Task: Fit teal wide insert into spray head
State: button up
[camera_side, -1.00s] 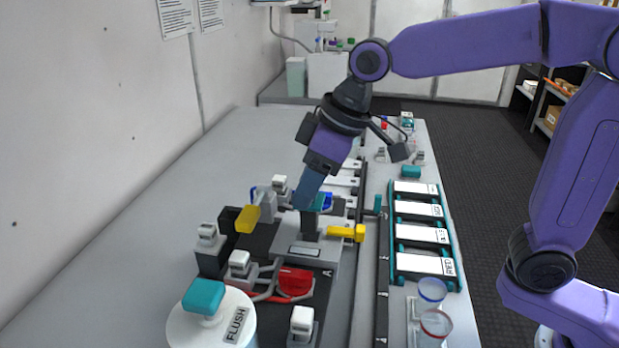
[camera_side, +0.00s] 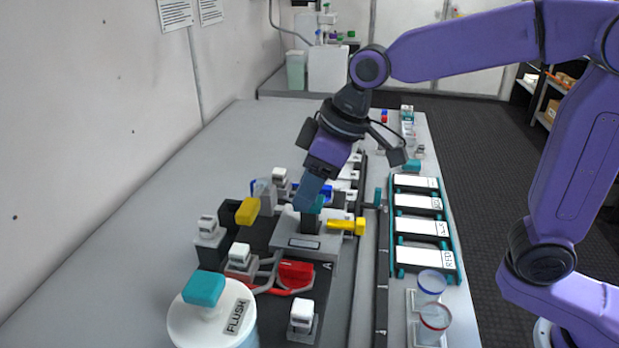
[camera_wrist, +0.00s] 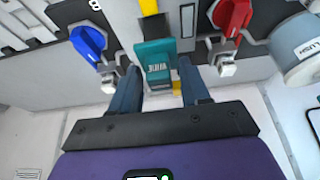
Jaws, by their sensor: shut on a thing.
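Only a sliver of the teal insert (camera_side: 318,202) shows in the side view, beside the blue fingers. The wrist view shows the gripper (camera_wrist: 158,84) with one finger on each side of the insert. A dark upright piece (camera_side: 311,223), perhaps the spray head, stands directly below on the grey block (camera_side: 305,243). I cannot tell whether the insert is seated in it; the fingers hide the contact.
A yellow lever (camera_side: 345,226) sticks out right of the block, and a yellow handle (camera_side: 247,211) stands left. Red (camera_side: 296,273) and blue (camera_wrist: 88,40) valve handles flank it. The FLUSH tank (camera_side: 190,325) is in front. A labelled teal rack (camera_side: 393,245) stands right.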

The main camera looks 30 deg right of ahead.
jog(key=shift+f, duration=2.15)
jog(key=o, duration=1.6)
jog(key=shift+r, duration=4)
